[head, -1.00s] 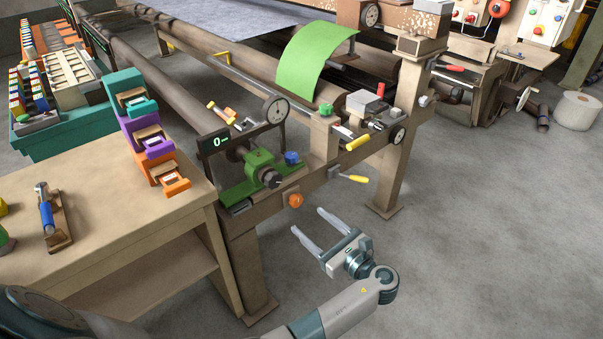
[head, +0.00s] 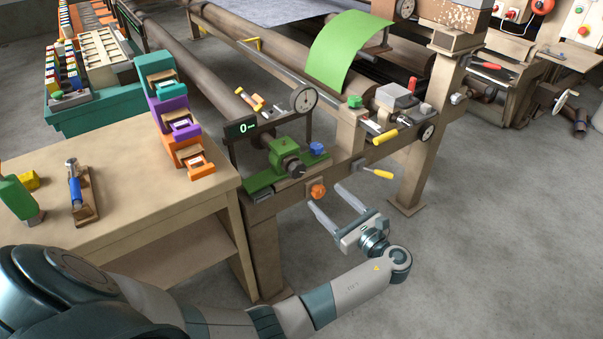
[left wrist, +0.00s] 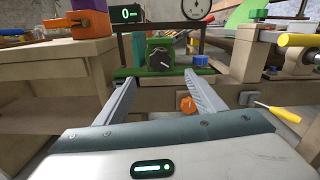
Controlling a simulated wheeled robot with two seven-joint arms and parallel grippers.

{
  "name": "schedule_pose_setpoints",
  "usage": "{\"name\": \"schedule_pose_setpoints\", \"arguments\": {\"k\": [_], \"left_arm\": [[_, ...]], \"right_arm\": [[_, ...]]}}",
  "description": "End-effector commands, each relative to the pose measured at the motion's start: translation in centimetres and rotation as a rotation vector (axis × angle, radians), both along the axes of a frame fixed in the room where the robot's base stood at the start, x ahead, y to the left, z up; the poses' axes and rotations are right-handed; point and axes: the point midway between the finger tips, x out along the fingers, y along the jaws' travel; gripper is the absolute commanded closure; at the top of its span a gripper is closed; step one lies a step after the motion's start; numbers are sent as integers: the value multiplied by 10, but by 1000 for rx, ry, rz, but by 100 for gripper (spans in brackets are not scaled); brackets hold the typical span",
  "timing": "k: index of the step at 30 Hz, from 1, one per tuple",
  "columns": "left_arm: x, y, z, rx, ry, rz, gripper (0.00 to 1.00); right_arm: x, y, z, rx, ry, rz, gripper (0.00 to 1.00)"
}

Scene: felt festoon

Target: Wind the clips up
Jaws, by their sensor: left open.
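My left gripper (head: 328,197) is open and empty, in front of the machine's front beam, just below and to the right of the orange knob (head: 317,190). In the left wrist view its two fingers (left wrist: 160,77) reach toward the green winding unit (left wrist: 160,58) with its dark round hub, and the orange knob (left wrist: 188,105) shows between and beyond them. In the head view the green unit (head: 284,152) sits on the machine's corner, beside a blue knob (head: 317,148) and a display (head: 241,128) reading 0 and a dash. I cannot make out any clips for certain. My right gripper is not in view.
A wooden table (head: 120,185) with stacked coloured trays (head: 172,108) stands left of the machine. A yellow-handled lever (head: 378,173) sticks out right of the gripper. A dial gauge (head: 304,98) stands above the green unit. The floor (head: 480,250) at right is clear.

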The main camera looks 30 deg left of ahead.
Motion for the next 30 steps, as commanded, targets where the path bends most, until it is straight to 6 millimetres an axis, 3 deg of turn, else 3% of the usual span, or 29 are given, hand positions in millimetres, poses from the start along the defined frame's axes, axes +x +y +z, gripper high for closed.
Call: {"name": "schedule_pose_setpoints", "arguments": {"k": [18,24,30], "left_arm": [[42,101,1,1,1,0,37],[49,120,0,1,2,-1,37],[52,125,0,0,1,-1,37]], "right_arm": [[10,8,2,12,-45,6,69],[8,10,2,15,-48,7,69],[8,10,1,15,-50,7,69]]}}
